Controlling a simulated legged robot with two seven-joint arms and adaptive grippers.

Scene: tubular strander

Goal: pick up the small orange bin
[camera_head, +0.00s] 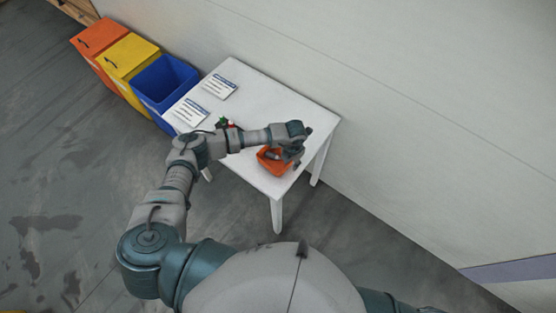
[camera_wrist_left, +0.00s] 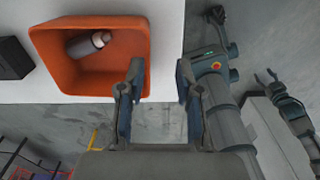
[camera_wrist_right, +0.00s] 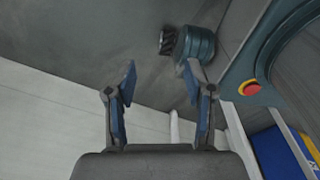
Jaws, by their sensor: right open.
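The small orange bin (camera_head: 270,167) stands on the white table near its front right corner. In the left wrist view the bin (camera_wrist_left: 65,82) fills the upper left, with a grey and white cylindrical object (camera_wrist_left: 88,42) lying inside. My left gripper (camera_head: 298,158) is over the bin's right side in the head view and hides part of it. In the left wrist view my left gripper (camera_wrist_left: 160,85) is open, with one finger overlapping the bin's right wall and the other outside it; contact cannot be told. My right gripper (camera_wrist_right: 157,75) is open and empty, away from the bin.
The white table (camera_head: 255,95) stands against a pale wall (camera_head: 420,110). Two printed sheets (camera_head: 190,112) and small red and green items (camera_head: 226,124) lie on it. Large blue (camera_head: 168,80), yellow (camera_head: 128,55) and orange (camera_head: 92,35) bins stand to the left. Floor in front is clear.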

